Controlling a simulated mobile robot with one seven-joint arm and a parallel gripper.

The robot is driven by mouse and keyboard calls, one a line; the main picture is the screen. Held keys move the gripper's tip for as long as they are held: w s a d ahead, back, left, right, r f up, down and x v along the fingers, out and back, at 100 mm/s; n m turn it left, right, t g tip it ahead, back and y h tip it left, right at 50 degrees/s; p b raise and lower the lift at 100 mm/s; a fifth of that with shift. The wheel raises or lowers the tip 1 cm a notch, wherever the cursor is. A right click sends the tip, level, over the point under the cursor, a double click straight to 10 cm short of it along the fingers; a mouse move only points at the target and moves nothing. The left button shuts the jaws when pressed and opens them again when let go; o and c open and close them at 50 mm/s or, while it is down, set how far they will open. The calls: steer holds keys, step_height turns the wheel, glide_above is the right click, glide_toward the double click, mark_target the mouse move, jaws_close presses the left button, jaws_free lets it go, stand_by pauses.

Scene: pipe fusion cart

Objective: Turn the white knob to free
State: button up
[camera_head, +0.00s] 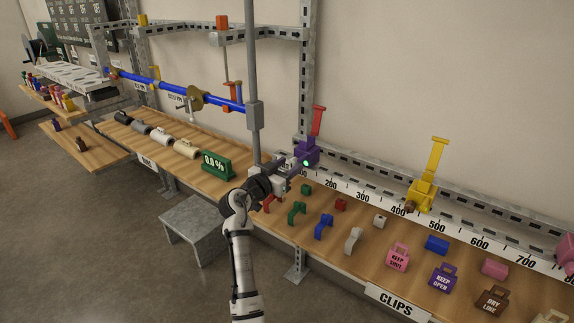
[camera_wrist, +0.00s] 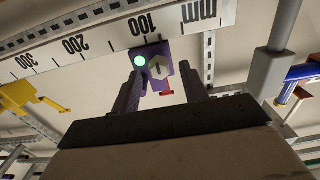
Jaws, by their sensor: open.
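The white knob (camera_wrist: 156,68) is a small pale six-sided piece with a dark mark, on the face of a purple block (camera_wrist: 154,51). A lit green round spot (camera_wrist: 140,60) is beside it. In the head view the purple block (camera_head: 309,148) sits at the low end of the ruler, with a red lever (camera_head: 318,121) standing up from it. My gripper (camera_wrist: 161,76) is open and points at the block, its two dark fingers on either side of the knob in the picture. I cannot tell whether they touch it. In the head view my gripper hides the knob.
A ruler rail (camera_head: 369,204) runs right to a yellow lever unit (camera_head: 421,192). Coloured clips and tags, such as a pink tag (camera_head: 398,257), lie on the wooden shelf below. A grey vertical post (camera_head: 254,115) and a green 0.0 % display (camera_head: 216,163) stand left of my gripper.

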steer(key=shift+c, duration=0.4)
jaws_close()
